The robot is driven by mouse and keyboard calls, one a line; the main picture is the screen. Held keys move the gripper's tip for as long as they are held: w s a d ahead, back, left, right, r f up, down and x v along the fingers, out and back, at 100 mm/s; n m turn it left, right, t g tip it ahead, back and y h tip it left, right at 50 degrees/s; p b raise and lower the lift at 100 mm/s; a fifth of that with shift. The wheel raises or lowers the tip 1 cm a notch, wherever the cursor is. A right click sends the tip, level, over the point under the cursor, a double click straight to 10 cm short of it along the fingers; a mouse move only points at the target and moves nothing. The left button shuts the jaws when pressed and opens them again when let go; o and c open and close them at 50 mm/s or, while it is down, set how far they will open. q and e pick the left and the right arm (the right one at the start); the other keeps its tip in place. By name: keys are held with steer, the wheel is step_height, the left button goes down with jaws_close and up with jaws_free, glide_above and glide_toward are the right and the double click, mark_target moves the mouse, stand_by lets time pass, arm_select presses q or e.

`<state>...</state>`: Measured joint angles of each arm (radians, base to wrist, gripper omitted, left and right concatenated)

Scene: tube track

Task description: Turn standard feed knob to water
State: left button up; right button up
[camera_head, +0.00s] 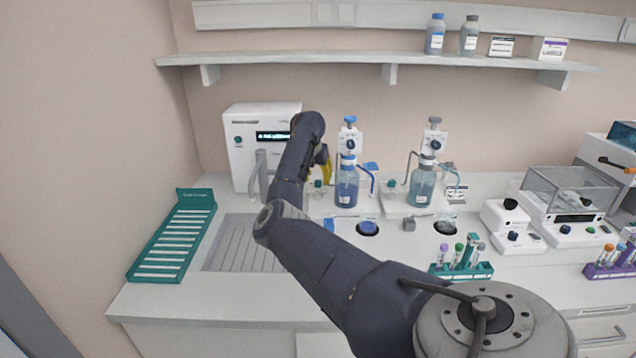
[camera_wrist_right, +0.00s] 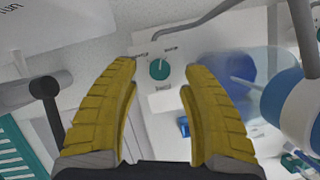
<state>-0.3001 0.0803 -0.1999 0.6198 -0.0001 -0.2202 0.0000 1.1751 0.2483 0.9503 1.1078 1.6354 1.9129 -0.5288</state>
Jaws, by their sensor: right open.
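A small round teal knob (camera_wrist_right: 159,69) sits on a white plate in the right wrist view, with small dark marks beside it. It also shows in the head view (camera_head: 318,184), at the base of the left dispenser (camera_head: 349,143). I cannot read its label or setting, nor tell for certain that it is the standard feed knob. My right gripper (camera_wrist_right: 160,72) is open, its yellow fingers on either side of the knob in the picture, with nothing between them. Contact is not visible. In the head view, my arm partly hides this gripper (camera_head: 326,168). My left gripper is not in view.
The blue-liquid bottle (camera_head: 346,188) stands close to the right gripper. A grey faucet (camera_head: 262,172) and a white machine (camera_head: 245,125) are left of it. A second dispenser bottle (camera_head: 422,184) stands right. The sink drainboard (camera_head: 238,245) is bare.

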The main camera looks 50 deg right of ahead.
mark_target(318, 181)
steer(key=shift+x, duration=1.5)
jaws_close()
